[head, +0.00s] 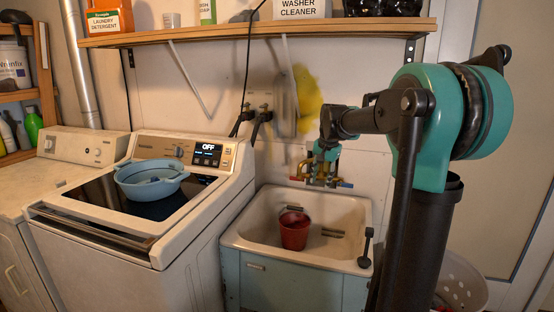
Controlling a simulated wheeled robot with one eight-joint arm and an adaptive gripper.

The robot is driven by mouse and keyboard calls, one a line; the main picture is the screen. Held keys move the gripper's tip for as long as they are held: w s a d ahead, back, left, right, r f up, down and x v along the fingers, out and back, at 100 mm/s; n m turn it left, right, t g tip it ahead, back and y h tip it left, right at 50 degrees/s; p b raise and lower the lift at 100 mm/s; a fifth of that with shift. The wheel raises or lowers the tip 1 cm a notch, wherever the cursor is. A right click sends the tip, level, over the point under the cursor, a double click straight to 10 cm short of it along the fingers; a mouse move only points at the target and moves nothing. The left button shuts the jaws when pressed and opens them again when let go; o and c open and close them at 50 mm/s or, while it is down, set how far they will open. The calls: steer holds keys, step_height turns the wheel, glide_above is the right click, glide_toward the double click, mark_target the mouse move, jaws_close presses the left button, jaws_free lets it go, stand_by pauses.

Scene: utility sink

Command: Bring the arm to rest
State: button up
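My arm, teal and black, rises at the right of the head view and reaches left over the back of the sink (237,240). Its far end, with my gripper (322,168), hangs in front of the brass tap with red and blue handles. The fingers are small and blend with the tap, so I cannot tell whether they are open or shut. I see no object clearly held. A red cup (294,231) stands upright in the sink basin, below and left of my gripper and apart from it.
A blue basin (150,180) sits on the white washer (120,262) at the left. A wooden shelf (250,33) with bottles and boxes runs along the wall above. A white laundry basket (465,280) stands at the lower right. Hoses hang behind the sink.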

steer(key=s+d+f+n, duration=0.1)
steer(key=s+f+n, duration=0.1)
steer(key=s+f, duration=0.5)
steer(key=s+d+f+n+t, duration=0.1)
steer(key=s+f+n, duration=0.2)
steer(key=s+f, duration=0.4)
steer(key=s+d+f+n, duration=0.1)
steer(key=s+f, duration=0.6)
steer(key=s, duration=0.9)
steer(key=shift+s+d+f+n+h, duration=0.3)
steer(key=shift+f+n+h, duration=0.1)
steer(key=shift+n, duration=0.3)
